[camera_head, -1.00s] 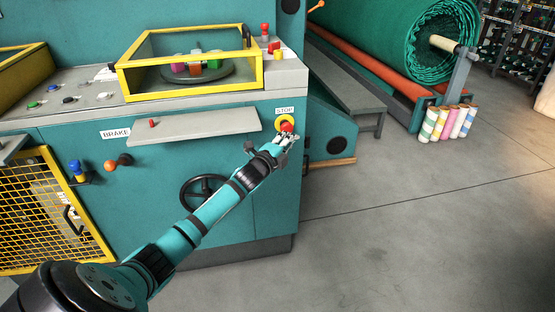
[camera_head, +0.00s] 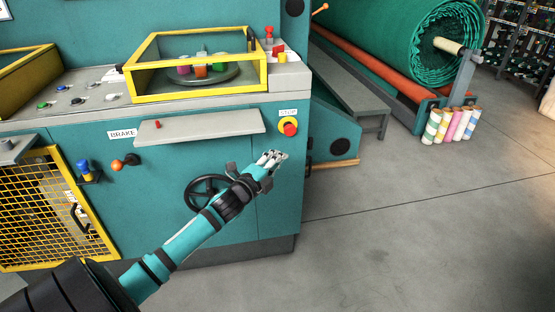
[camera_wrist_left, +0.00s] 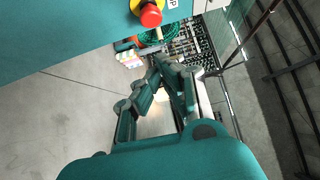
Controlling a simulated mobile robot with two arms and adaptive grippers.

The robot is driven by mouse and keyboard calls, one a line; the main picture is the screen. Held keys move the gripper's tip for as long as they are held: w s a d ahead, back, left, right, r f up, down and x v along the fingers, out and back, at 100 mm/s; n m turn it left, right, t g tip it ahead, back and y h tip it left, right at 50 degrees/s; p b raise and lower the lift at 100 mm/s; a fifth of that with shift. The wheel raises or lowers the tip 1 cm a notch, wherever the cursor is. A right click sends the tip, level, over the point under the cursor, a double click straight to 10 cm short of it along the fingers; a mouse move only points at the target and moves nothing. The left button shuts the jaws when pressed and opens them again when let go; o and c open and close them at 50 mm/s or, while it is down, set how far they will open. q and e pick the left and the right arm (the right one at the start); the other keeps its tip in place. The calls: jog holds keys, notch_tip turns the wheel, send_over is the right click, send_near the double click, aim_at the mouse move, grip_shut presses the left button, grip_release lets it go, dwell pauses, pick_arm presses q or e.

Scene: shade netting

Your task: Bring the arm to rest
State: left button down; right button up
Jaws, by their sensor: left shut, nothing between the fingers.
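My left gripper (camera_head: 272,158) is shut and empty at the end of my teal left arm. In the head view it shows in front of the machine's teal front panel, below and left of the red stop button (camera_head: 290,129) with its yellow ring. The fingers and the button look apart. In the left wrist view my gripper (camera_wrist_left: 160,65) points past the machine, and the red stop button (camera_wrist_left: 151,15) shows at the top, clear of the fingers. My right gripper is in neither view.
The teal machine (camera_head: 190,160) has a grey ledge (camera_head: 200,126), a black handwheel (camera_head: 203,192) and an orange-knobbed brake lever (camera_head: 117,165). A yellow-framed guard (camera_head: 265,75) stands on top. A green netting roll (camera_head: 400,40) is at the back right. The grey floor (camera_head: 430,230) at right is clear.

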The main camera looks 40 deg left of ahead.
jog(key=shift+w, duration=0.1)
